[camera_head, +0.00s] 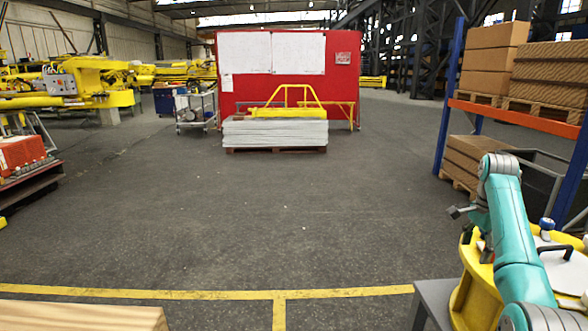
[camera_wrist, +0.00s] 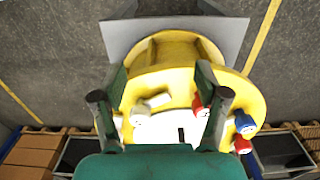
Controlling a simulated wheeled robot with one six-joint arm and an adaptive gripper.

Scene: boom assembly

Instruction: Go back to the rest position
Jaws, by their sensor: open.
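My gripper (camera_wrist: 160,97) is open and empty in the wrist view, its two dark-tipped fingers spread wide. It is above a round yellow part (camera_wrist: 178,50) with a white top (camera_wrist: 165,128). A small pale fitting, a black handle and red and blue caps (camera_wrist: 244,122) show on it. In the head view the yellow part (camera_head: 474,285) stands at the lower right, partly hidden by my teal arm. A dark piece of my gripper (camera_head: 462,211) sticks out left of the arm there, above the yellow part. Its fingers cannot be made out in that view.
A grey table (camera_head: 436,296) bears the yellow part. A blue and orange rack (camera_head: 470,105) with cardboard boxes stands behind it on the right. A red board (camera_head: 240,90) and a stack of pale sheets (camera_head: 275,133) stand farther back. The middle floor is clear.

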